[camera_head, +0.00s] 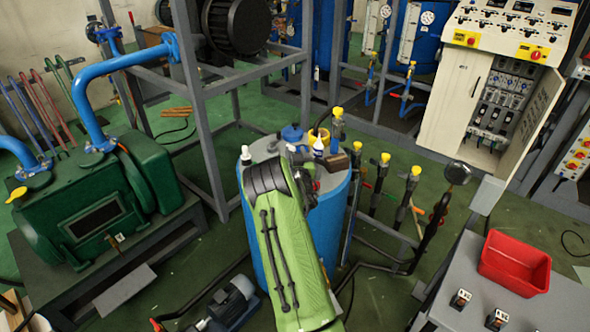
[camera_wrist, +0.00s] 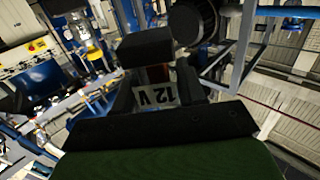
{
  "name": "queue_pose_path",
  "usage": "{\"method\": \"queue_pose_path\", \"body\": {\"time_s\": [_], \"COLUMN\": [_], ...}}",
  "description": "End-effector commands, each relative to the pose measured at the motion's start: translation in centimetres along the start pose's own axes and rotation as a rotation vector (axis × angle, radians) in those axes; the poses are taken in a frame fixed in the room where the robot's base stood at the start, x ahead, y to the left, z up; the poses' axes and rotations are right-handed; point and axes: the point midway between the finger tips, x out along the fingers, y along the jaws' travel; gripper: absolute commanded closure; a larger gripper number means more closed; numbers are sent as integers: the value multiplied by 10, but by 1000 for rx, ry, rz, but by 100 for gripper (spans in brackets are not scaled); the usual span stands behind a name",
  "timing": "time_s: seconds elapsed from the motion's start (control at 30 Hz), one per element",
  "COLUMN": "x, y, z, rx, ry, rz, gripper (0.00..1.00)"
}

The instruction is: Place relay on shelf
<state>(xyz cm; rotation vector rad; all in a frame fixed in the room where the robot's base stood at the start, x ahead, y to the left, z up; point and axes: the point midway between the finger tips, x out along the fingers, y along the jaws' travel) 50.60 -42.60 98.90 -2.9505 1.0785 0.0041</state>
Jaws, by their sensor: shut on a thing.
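My gripper (camera_wrist: 160,92) is shut on a relay (camera_wrist: 157,98), whose pale face reads "12 V" upside down between the dark fingers in the wrist view. In the head view my green arm reaches up over the blue drum, and its bulk hides most of the gripper and the held relay. Two similar small relays (camera_head: 460,299) (camera_head: 496,319) stand on the grey table at the lower right. I cannot tell which surface is the shelf.
A red bin (camera_head: 515,263) sits on the grey table (camera_head: 570,310). Bottles stand on the blue drum (camera_head: 330,222), with yellow-capped valves (camera_head: 385,160) to its right. A grey metal frame (camera_head: 205,140) rises behind. A green pump (camera_head: 100,205) stands left, an open control cabinet (camera_head: 450,100) right.

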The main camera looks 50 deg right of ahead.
Motion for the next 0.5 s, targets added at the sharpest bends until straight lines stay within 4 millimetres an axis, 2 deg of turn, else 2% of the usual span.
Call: {"method": "queue_pose_path", "body": {"time_s": [0.1,0.17,0.5], "x": [0,0,0], "y": [0,0,0], "z": [24,32,36], "rx": [1,0,0], "ry": [-3,-1,1], "rz": [1,-1,-1], "gripper": [91,91,91]}}
